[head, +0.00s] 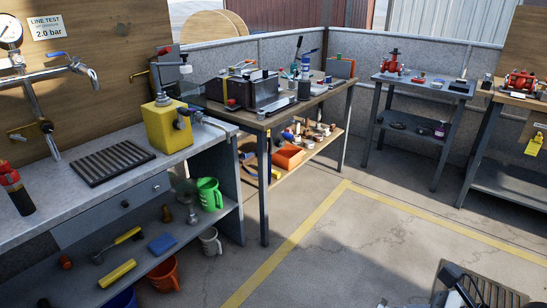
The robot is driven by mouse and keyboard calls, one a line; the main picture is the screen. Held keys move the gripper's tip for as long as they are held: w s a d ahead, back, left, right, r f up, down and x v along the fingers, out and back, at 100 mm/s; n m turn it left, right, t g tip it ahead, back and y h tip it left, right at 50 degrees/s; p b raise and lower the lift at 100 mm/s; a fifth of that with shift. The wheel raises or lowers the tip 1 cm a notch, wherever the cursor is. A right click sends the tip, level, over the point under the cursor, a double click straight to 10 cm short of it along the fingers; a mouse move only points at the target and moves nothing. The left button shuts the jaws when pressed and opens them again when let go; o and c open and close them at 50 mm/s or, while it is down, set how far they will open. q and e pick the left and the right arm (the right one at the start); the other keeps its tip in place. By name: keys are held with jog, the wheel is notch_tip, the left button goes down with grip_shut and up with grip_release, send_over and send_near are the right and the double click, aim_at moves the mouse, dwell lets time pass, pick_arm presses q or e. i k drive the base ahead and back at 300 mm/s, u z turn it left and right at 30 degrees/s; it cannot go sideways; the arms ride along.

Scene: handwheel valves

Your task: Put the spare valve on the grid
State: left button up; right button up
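A black slatted grid (114,162) lies flat and bare on the grey counter at the left. A red valve body with a dark top (392,65) stands on the far grey table. A larger red valve assembly (520,83) stands on the wooden-topped bench at the right edge. I cannot tell which, if either, is the spare valve. A yellow block (167,127) with a tap and fittings stands on the counter right of the grid. Neither gripper can be made out; dark machine parts show at the bottom right, perhaps mine.
A gauge and pipe with a blue-handled tap (80,65) rise behind the grid. A red-capped bottle (16,188) stands left of it. A middle bench (310,103) holds a dark machine and tools. Open floor (370,240) with yellow lines lies right of the benches.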

aim_at(111, 162)
jog(key=u, duration=1.05)
jog(key=i, duration=0.95)
jog(key=u, duration=0.95)
